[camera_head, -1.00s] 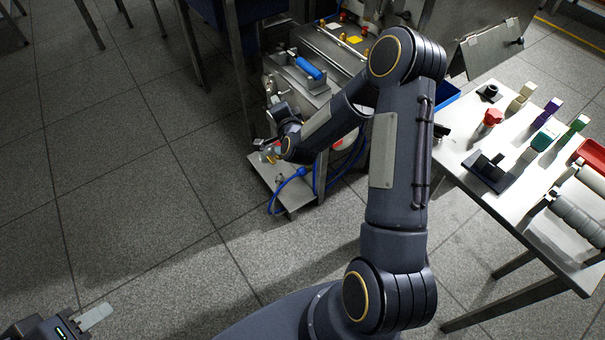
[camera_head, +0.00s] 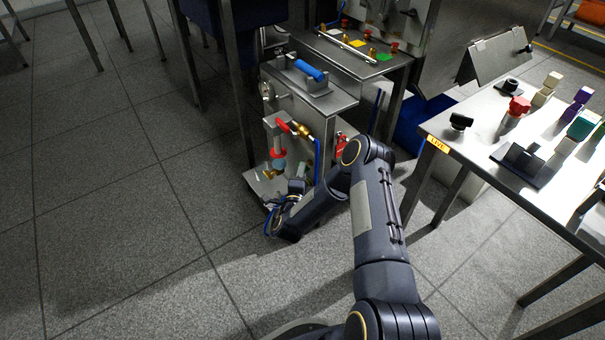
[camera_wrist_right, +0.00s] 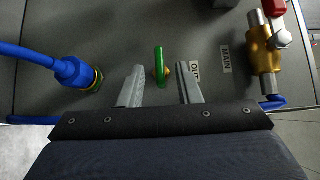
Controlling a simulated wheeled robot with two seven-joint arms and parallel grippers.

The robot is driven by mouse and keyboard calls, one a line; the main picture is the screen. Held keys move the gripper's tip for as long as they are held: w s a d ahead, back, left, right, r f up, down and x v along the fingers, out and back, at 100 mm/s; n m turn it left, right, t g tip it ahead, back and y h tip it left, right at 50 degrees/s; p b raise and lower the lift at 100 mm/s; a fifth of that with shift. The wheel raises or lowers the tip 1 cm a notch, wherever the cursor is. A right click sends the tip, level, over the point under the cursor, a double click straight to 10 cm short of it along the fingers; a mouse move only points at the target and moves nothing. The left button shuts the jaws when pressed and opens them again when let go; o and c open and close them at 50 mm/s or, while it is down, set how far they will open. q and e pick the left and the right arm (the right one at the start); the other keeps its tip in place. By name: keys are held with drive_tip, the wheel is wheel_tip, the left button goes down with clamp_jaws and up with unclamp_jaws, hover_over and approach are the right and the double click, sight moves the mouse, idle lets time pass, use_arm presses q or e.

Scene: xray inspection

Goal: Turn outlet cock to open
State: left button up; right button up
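The outlet cock has a green lever (camera_wrist_right: 159,62) on a brass base, on a grey plate in the right wrist view. It stands beside a label (camera_wrist_right: 195,72) that seems to begin with "OUT". My right gripper (camera_wrist_right: 159,72) is open, with one finger on each side of the lever and visible gaps to both. In the head view the right gripper (camera_head: 297,186) is low at the front of the steel machine (camera_head: 315,100); I cannot make out the green lever there. My left gripper is out of view.
A blue hose fitting (camera_wrist_right: 75,73) is left of the lever. Red-handled piping (camera_head: 279,150) rises above the gripper. A steel table (camera_head: 465,150) with parts stands right.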

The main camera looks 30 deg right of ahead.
drive_tip(key=shift+x, duration=0.9)
clamp_jaws()
drive_tip(key=shift+r, duration=0.1)
